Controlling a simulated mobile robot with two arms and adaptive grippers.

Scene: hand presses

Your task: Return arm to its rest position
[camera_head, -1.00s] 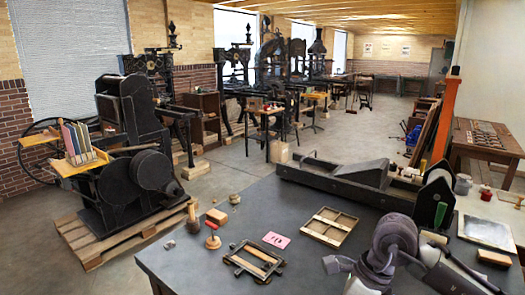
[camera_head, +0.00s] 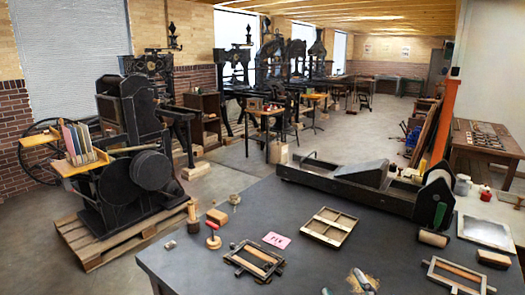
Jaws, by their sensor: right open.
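My right gripper (camera_head: 345,288) shows only as small parts at the bottom edge of the head view, low over the front of the dark table (camera_head: 200,275). It is open, and nothing shows held in it. The rest of my right arm is out of the picture. My left gripper and arm are not in view.
The table bears a wooden frame (camera_head: 256,262), a pink card (camera_head: 277,240), a divided wooden tray (camera_head: 328,227), a brown roller (camera_head: 433,238) and another frame (camera_head: 458,275). A long black press bed (camera_head: 350,188) lies along the back. The table's middle is largely clear.

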